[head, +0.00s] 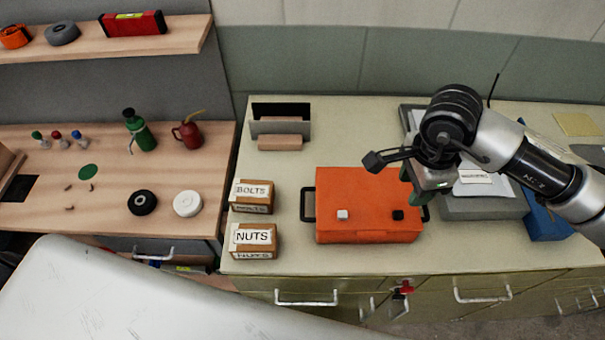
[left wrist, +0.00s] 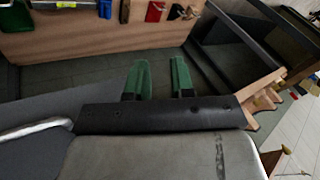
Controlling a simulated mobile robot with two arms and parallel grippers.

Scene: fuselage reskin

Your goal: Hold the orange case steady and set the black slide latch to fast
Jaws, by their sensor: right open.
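The orange case (head: 368,185) lies on the pale green worktop, with a dark handle (head: 308,204) at its left end. On its top near the front sit a white latch (head: 342,215) at left and the black slide latch (head: 398,215) at right. I cannot read the latch's setting. My right gripper (head: 416,195) is open over the case's right end, to the right of the black latch; its arm hides the back right corner. My left gripper (left wrist: 159,64) shows only in the left wrist view, green fingers apart and empty, away from the case.
Boxes marked bolts (head: 253,196) and nuts (head: 255,241) stand left of the case. Grey trays (head: 482,208) and a blue bin (head: 545,224) are at right. A white curved panel (head: 130,295) fills the front left. Worktop in front of the case is clear.

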